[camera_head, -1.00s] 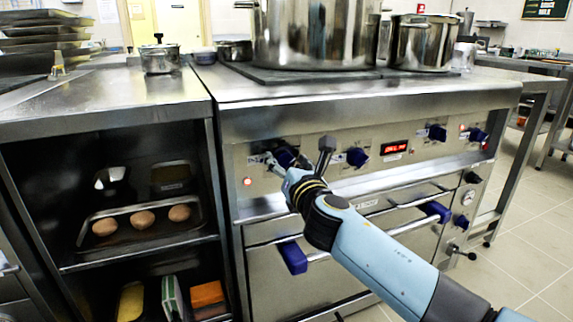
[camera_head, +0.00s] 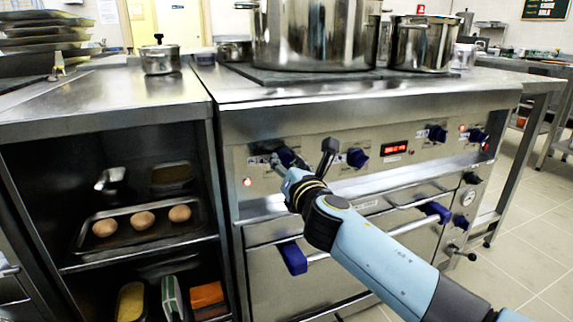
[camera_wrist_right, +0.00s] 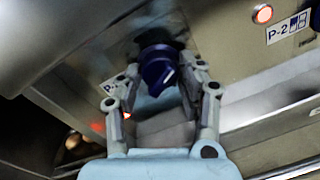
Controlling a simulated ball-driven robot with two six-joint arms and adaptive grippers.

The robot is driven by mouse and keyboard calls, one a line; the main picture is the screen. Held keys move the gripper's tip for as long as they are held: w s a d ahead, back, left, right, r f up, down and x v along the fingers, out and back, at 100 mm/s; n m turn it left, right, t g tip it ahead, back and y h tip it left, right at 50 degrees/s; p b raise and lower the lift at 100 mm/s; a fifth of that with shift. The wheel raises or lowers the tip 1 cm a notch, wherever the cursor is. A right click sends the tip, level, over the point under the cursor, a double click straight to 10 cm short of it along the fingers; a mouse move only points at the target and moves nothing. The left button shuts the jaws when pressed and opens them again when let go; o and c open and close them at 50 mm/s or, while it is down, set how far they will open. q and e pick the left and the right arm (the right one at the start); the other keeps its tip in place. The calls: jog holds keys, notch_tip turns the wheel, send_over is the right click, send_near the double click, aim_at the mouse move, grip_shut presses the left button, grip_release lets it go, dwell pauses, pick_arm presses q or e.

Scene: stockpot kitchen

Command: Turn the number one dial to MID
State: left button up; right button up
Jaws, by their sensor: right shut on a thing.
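The leftmost dial (camera_head: 285,156) on the stove's front panel is a dark blue knob, partly hidden by my right gripper (camera_head: 279,163) in the head view. In the right wrist view the dial (camera_wrist_right: 158,66) sits between the two fingers of my right gripper (camera_wrist_right: 160,80), with a pale pointer mark on its face. The gripper is shut on it. Part of a label starting with "P" shows beside the left finger; the full number and the setting marks are too hidden or small to read. My left gripper is not in view.
An oven handle (camera_head: 400,224) runs below the panel. A large stockpot (camera_head: 315,35) stands on the stove. An open shelf with a tray of eggs (camera_head: 142,220) is at the left.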

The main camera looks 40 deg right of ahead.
jog(key=m, duration=0.8)
jog(key=shift+y, duration=0.4)
jog(key=m, duration=0.2)
jog(key=shift+m+g, duration=0.3)
jog(key=shift+m, duration=1)
jog(key=shift+m+y+b, duration=0.3)
jog(key=shift+m, duration=0.5)
jog(key=m+b, duration=0.1)
jog(key=m, duration=0.2)
jog(key=shift+d, duration=0.1)
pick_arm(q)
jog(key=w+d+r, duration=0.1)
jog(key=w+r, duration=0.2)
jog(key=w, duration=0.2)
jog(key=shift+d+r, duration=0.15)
pick_arm(e)
jog(key=shift+m+y, duration=0.3)
jog(key=shift+m, duration=1)
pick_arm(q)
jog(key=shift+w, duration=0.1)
